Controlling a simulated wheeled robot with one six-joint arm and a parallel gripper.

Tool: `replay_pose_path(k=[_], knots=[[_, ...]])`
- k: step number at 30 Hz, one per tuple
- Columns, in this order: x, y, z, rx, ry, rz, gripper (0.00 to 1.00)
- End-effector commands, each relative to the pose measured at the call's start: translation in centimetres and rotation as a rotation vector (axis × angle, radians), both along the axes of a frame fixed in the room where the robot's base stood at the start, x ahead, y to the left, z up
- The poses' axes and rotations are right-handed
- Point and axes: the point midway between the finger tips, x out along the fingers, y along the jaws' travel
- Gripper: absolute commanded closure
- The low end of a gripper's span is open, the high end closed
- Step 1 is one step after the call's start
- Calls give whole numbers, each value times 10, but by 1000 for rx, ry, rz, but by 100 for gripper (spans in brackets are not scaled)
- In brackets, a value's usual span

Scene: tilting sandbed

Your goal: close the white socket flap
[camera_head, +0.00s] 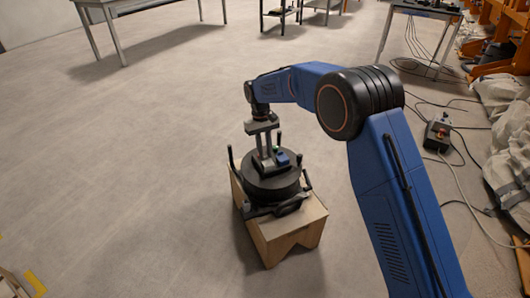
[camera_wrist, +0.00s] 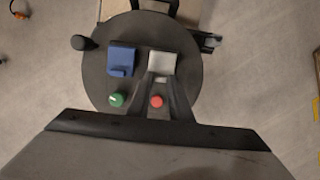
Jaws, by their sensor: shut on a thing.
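The white socket flap (camera_wrist: 162,63) is a pale grey-white square on top of a round black drum (camera_wrist: 100,75), to the right of a blue socket flap (camera_wrist: 121,58) in the wrist view. My gripper (camera_wrist: 162,82) reaches down from above, and its narrow fingertips meet at the near edge of the white flap, shut on its small front lip. The flap's tilt is hard to tell from above.
A green button (camera_wrist: 117,100) and a red button (camera_wrist: 156,101) sit on the drum, close to my fingers. Upright black posts and handles surround the drum, which stands on a wooden stool (camera_head: 290,236). The floor around is mostly clear; cables and a control box (camera_head: 437,133) lie at right.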

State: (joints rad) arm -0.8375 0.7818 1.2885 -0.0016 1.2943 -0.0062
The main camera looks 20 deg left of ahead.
Motion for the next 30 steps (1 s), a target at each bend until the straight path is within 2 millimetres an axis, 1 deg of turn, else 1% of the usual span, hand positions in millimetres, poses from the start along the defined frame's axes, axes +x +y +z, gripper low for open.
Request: replay_pose_path(k=[6,7,8,9,17,21,23,26,30], knots=[[1,0,0,1,-1,0,100],[1,0,0,1,-1,0,79],[0,0,0,1,-1,0,72],[0,0,0,1,-1,0,62],[0,0,0,1,-1,0,62],[1,1,5,1,-1,0,62],[2,2,10,1,-1,0,62],[4,5,25,3,-3,0,62],[8,9,52,3,-3,0,62]])
